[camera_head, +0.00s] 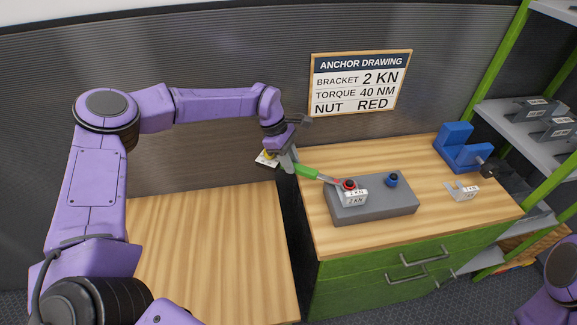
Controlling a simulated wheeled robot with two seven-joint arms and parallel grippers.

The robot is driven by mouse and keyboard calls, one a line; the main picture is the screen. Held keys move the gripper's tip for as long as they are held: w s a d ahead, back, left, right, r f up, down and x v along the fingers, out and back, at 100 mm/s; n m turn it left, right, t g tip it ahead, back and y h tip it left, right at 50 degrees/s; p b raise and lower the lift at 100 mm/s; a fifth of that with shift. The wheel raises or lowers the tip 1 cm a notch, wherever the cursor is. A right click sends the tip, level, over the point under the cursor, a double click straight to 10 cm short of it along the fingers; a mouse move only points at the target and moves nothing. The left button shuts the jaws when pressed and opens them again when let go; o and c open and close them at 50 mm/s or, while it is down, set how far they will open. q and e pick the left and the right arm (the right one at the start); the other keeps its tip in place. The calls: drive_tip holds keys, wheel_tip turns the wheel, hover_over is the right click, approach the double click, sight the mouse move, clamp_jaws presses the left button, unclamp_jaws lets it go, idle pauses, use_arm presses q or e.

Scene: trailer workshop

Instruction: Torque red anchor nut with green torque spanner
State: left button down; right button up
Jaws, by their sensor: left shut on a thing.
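My left gripper (285,161) is shut on the green torque spanner (307,171), above the gap between the two bench tops. The spanner slopes down to the right, and its head is at the red anchor nut (349,184). I cannot tell whether the head is fully seated on the nut. The red nut sits at the left of a grey block (378,208), behind a white bracket (356,198) marked 2 KN. A blue nut (392,180) stands further right on the same block. My right arm shows only in part at the lower right corner, with its gripper out of view.
An anchor drawing sign (361,82) reads bracket 2 KN, torque 40 NM, nut red. A blue vise (461,150) and a loose white bracket (462,191) are at the right of the bench. A white tag (266,160) shows beside my left gripper. The left bench top (210,255) is clear.

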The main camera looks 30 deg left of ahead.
use_arm(q)
drive_tip(key=shift+w+r+m, duration=0.1)
drive_tip(key=shift+w+m, duration=0.4)
drive_tip(key=shift+w, duration=0.3)
wheel_tip(320, 180, up, 2)
drive_tip(key=shift+r+p, duration=0.15)
drive_tip(key=shift+p, duration=0.35)
drive_tip(key=shift+s, duration=0.1)
drive_tip(key=s+d+n+t+y+b, duration=0.1)
drive_tip(key=s+d+n+t+b, duration=0.1)
drive_tip(key=s+d+n+b, duration=0.2)
drive_tip(key=s+d+n+t+y+b, duration=0.1)
drive_tip(key=s+d+n+t+b, duration=0.1)
drive_tip(key=s+d+n+b, duration=0.3)
drive_tip(key=s+d+n, duration=0.1)
drive_tip(key=s+n, duration=0.3)
drive_tip(key=s, duration=0.3)
drive_tip(key=shift+s+d+n+y+b, duration=0.3)
drive_tip(key=shift+s+n+y, duration=0.05)
drive_tip(key=shift+n+y, duration=0.05)
